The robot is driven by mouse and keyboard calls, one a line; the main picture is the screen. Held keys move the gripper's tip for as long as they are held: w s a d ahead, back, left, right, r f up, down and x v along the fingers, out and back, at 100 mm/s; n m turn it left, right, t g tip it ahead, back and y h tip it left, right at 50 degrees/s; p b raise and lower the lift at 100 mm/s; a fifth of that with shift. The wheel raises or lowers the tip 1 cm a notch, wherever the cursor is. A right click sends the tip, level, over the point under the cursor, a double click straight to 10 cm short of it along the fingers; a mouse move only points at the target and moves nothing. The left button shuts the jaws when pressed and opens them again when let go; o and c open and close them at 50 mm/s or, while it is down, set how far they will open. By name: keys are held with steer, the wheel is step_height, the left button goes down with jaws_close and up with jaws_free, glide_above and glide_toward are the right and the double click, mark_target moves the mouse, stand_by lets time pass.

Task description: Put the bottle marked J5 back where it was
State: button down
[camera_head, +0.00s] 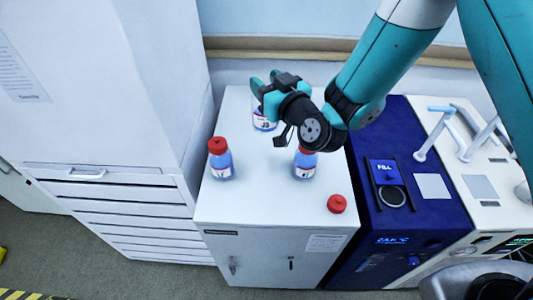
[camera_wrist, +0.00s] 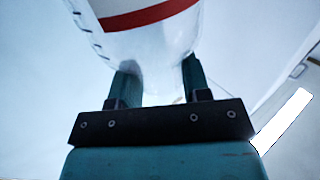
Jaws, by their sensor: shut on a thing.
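My gripper (camera_head: 265,88) is shut on a clear bottle with a red-banded white label that appears to read J5 (camera_head: 264,122). The bottle is over the back left part of the white cabinet top. Its upper part is hidden behind my gripper, and I cannot tell whether its base touches the surface. The wrist view shows the bottle (camera_wrist: 150,50) close up between the two fingers (camera_wrist: 158,82). A loose red cap (camera_head: 337,204) lies at the cabinet top's front right.
On the white cabinet top (camera_head: 265,205), a red-capped bottle with blue liquid (camera_head: 221,163) stands at left. Another (camera_head: 305,166) stands at centre right, partly hidden by my wrist. A dark blue device (camera_head: 385,170) adjoins on the right, a tall white cabinet (camera_head: 110,90) on the left.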

step_height(320, 180, down, 19)
steer(key=b, duration=1.7)
steer(key=shift+b, duration=0.4)
steer(key=shift+d, duration=0.1)
steer(key=shift+f, duration=0.2)
steer(key=c, duration=0.6)
jaws_free()
